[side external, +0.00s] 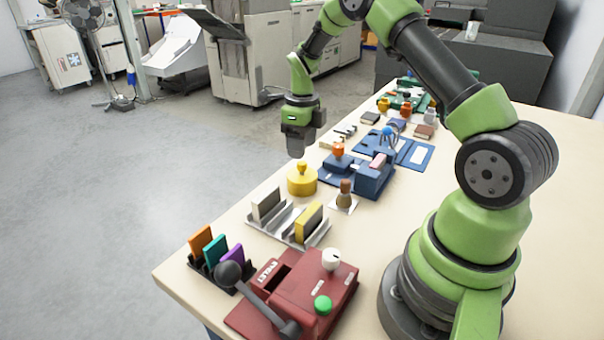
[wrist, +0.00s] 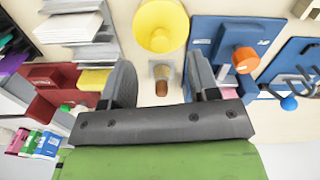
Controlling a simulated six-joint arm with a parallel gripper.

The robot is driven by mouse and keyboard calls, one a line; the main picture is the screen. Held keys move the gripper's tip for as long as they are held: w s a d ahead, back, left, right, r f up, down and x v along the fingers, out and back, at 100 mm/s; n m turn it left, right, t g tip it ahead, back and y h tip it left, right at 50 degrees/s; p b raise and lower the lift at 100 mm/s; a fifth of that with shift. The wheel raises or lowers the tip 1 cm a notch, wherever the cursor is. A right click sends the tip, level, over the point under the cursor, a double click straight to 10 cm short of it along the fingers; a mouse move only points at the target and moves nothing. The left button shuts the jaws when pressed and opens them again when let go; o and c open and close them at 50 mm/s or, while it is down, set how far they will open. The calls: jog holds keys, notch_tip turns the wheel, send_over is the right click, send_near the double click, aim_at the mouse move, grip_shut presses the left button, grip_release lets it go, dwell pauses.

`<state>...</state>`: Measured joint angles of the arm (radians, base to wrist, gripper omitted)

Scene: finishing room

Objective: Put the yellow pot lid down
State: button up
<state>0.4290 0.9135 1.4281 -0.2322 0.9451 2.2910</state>
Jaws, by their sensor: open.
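The yellow pot lid (side external: 302,182) is a round yellow piece with a knob on top. It appears to sit upright on the cream table, near the table's left edge in the side view. In the wrist view the lid (wrist: 160,27) shows at the top middle, beyond my fingertips and clear of them. My gripper (side external: 297,150) points down above the table, close to the lid's knob in the side view. In the wrist view my gripper (wrist: 160,75) has its two fingers spread wide with nothing held between them. The exact height above the lid is hard to tell.
A small wooden-handled piece (side external: 345,195) stands beside the lid. A grey rack (side external: 285,228) and a red lever machine (side external: 300,295) stand nearer the camera. Bare table lies right of these.

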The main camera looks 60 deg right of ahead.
aim_at(302, 162)
notch_tip(302, 162, down, 6)
jog(key=shift+r, duration=0.15)
grip_shut()
dwell(0.3)
